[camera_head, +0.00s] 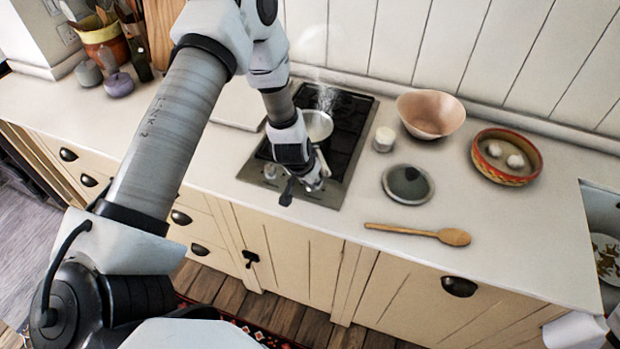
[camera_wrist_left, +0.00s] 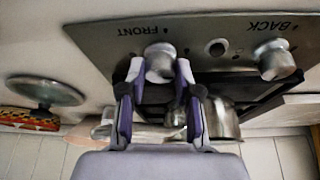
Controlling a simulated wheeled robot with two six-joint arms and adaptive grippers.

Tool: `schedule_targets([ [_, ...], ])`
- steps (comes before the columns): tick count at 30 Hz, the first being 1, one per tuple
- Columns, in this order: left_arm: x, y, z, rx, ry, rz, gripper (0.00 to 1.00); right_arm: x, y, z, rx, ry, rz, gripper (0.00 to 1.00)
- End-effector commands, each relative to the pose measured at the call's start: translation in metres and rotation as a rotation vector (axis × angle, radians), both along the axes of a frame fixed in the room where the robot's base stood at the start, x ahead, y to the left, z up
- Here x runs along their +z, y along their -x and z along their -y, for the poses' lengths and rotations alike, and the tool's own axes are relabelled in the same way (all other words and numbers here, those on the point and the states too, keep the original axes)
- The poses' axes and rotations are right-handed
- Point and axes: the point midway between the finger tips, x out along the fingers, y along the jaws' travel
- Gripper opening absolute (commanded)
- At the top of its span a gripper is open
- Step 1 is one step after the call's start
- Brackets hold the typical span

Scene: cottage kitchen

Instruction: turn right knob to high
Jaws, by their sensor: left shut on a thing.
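The cooktop (camera_head: 345,150) is a black gas hob with a steel front panel, set in the worktop. Its left knob (camera_head: 270,171) is free. My left gripper (camera_head: 318,184) is at the right end of the panel, in front of the right knob. In the left wrist view, which is upside down, the fingers of my left gripper (camera_wrist_left: 158,85) are shut on the right knob (camera_wrist_left: 160,64), beside the word FRONT. The left knob (camera_wrist_left: 274,60) there sits by BACK. The right knob is hidden behind the gripper in the head view.
A steel pot (camera_head: 317,124) on the cooktop gives off steam. Right of the cooktop are a small jar (camera_head: 384,139), a lid (camera_head: 408,184), a pink bowl (camera_head: 431,113), a patterned bowl (camera_head: 492,175) and a wooden spoon (camera_head: 420,233).

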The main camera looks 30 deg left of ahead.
Motion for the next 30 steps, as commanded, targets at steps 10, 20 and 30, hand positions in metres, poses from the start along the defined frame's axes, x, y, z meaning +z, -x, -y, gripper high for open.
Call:
schedule_targets([
  [10,0.000,0.000,0.000,-0.001,0.000,0.000,0.58,0.000,0.000,0.000,0.000,0.000,0.000,0.40],
  [20,0.038,0.014,0.002,0.002,0.003,0.003,0.58,0.000,0.000,0.000,0.000,0.000,0.000,0.40],
  [30,0.105,0.043,0.005,0.001,0.001,0.001,0.58,0.000,0.000,0.000,0.000,0.000,0.000,0.40],
])
